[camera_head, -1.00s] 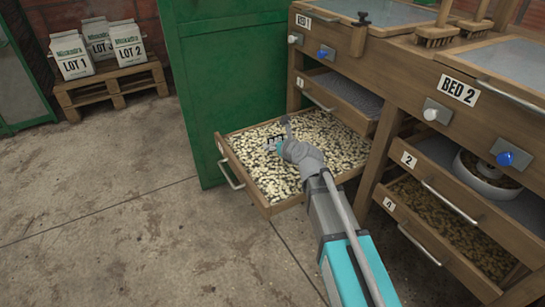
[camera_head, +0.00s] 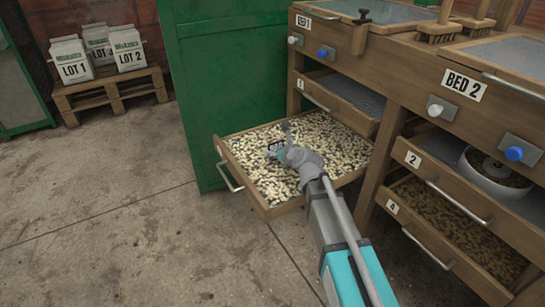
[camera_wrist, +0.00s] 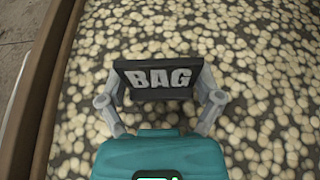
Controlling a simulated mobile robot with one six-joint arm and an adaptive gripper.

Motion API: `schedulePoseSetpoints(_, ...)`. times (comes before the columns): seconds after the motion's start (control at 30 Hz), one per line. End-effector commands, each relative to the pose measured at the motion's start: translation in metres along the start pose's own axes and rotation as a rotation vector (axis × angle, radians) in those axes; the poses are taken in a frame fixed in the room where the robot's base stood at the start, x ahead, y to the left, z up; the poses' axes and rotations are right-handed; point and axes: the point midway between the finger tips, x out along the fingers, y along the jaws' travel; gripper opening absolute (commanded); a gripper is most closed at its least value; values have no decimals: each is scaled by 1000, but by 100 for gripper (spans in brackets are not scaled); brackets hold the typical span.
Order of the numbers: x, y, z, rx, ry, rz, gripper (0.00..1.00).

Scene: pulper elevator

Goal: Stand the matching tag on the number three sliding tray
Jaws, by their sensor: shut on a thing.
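My gripper (camera_head: 276,149) is shut on a dark tag (camera_wrist: 157,79) with pale letters reading "BAG". In the wrist view the tag is upright between the two fingers, its lettering facing the camera. The pulled-out lower-left tray (camera_head: 262,209) is full of pale beans, and my gripper is over its left-middle part. I cannot read a number on this tray. I cannot tell whether the tag's lower edge touches the beans. The tray's wooden side wall also shows at the left of the wrist view (camera_wrist: 38,100).
Tray 1 (camera_head: 318,103) is above the bean tray. Trays 2 (camera_head: 470,208) and 4 (camera_head: 420,238) are at the right; tray 2 holds a white bowl (camera_head: 497,180). A green cabinet (camera_head: 215,85) stands close behind. A pallet (camera_head: 95,92) bears LOT bags. Floor at left is clear.

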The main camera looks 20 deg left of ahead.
Motion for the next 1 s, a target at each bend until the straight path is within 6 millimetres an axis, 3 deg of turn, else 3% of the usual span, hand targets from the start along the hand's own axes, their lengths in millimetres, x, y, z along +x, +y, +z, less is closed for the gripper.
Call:
schedulePoseSetpoints(0.2,7,0,-17,0,0,0,55)
schedulePoseSetpoints(0.77,9,1,-21,0,0,0,55)
schedulePoseSetpoints(0.8,9,1,-21,0,0,0,85)
schedulePoseSetpoints(0.9,8,1,-20,0,0,1,100)
schedulePoseSetpoints(1.0,8,1,-20,0,0,1,100)
